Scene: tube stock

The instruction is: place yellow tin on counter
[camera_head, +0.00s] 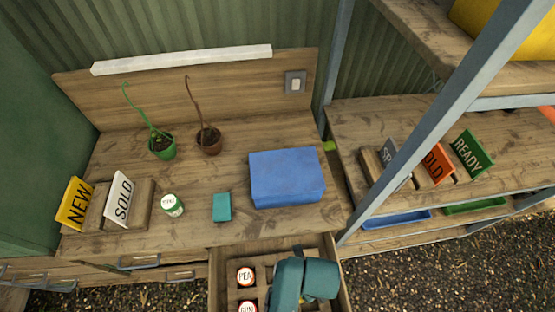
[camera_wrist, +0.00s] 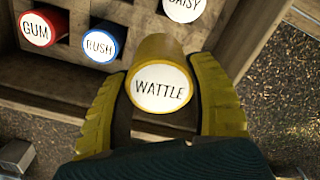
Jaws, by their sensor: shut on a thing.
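The yellow tin (camera_wrist: 167,55) with a round white lid lettered WATTLE is between the yellow-padded fingers of my gripper (camera_wrist: 164,72) in the wrist view. The gripper is shut on it. In the head view my gripper is over the open drawer, and its fingers and the tin are mostly hidden by my arm. I cannot tell how far the tin is above the drawer floor. The wooden counter (camera_head: 260,133) lies behind and above the drawer.
The open drawer (camera_head: 216,285) holds tins lettered GUM (camera_wrist: 37,28), RUSH (camera_wrist: 100,43) and DAISY (camera_wrist: 184,6). On the counter stand a green-and-white tin (camera_head: 172,205), a teal box (camera_head: 222,207), a blue box (camera_head: 287,178), two potted plants and a sign holder. Bare wood shows between them.

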